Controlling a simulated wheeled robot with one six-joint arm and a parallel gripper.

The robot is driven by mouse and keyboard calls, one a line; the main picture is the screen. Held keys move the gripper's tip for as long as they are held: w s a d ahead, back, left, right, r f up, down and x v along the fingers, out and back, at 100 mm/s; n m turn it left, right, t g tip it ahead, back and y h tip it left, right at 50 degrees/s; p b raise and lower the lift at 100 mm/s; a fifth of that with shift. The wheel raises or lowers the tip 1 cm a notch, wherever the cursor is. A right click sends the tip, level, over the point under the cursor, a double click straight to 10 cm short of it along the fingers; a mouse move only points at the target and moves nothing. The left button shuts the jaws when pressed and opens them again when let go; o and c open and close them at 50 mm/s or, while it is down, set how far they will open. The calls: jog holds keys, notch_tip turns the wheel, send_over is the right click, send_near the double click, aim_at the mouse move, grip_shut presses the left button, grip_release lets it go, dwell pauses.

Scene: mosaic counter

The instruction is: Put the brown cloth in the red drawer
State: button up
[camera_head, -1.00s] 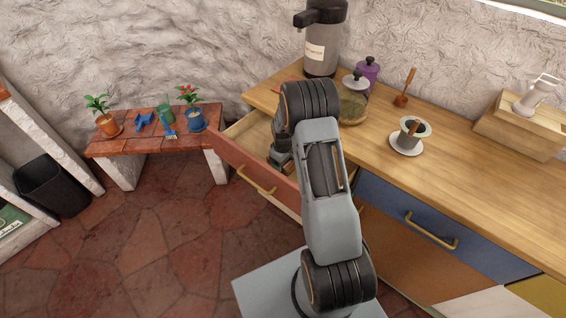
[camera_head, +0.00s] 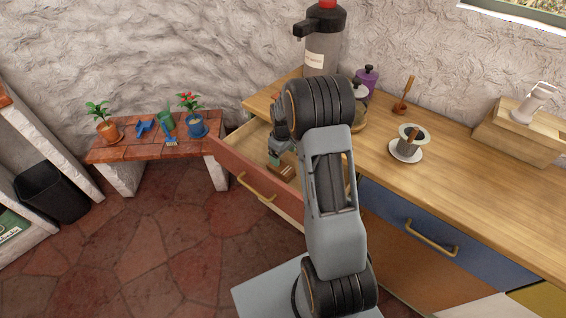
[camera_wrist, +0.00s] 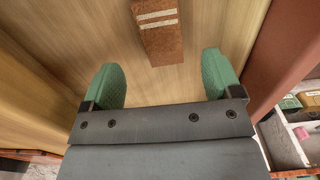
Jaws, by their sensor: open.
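The red drawer (camera_head: 230,165) is pulled open at the left end of the counter. The brown cloth (camera_head: 287,173) lies inside it, on the pale wooden bottom. In the wrist view the cloth (camera_wrist: 161,42) is a brown folded strip with two white stripes, and the drawer bottom (camera_wrist: 75,40) shows around it. My gripper (camera_head: 275,155) is over the drawer, beside the cloth in the head view. In the wrist view my gripper (camera_wrist: 163,65) has its green fingers spread wide with nothing between them, and the cloth is beyond the fingertips. My arm hides part of the drawer.
On the counter (camera_head: 470,180) stand a large grey dispenser (camera_head: 322,50), a purple jar (camera_head: 367,80), a cup on a saucer (camera_head: 408,145) and a wooden box (camera_head: 520,130). The blue drawer (camera_head: 405,225) is shut. A low bench (camera_head: 130,150) with potted plants stands left.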

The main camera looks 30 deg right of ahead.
jog(key=s+a+r+m+t, duration=0.1)
jog(key=s+a+r, duration=0.2)
jog(key=r, duration=0.3)
jog(key=s+a+r+m, duration=0.1)
jog(key=s+a+r, duration=0.2)
jog(key=r, duration=0.4)
jog(key=s+a+r+m+t, duration=0.1)
jog(key=s+a+r, duration=0.1)
jog(key=s, duration=0.5)
jog(key=s+a+r+m+t, duration=0.1)
jog(key=s+a+r, duration=0.1)
jog(key=s, duration=0.6)
jog(key=shift+s+a+r+m, duration=0.2)
jog(key=shift+a+r+m, duration=0.2)
jog(key=shift+a, duration=0.35)
jog(key=shift+t, duration=0.3)
notch_tip(320, 180, up, 4)
jog(key=p, duration=0.3)
jog(key=shift+p, duration=0.3)
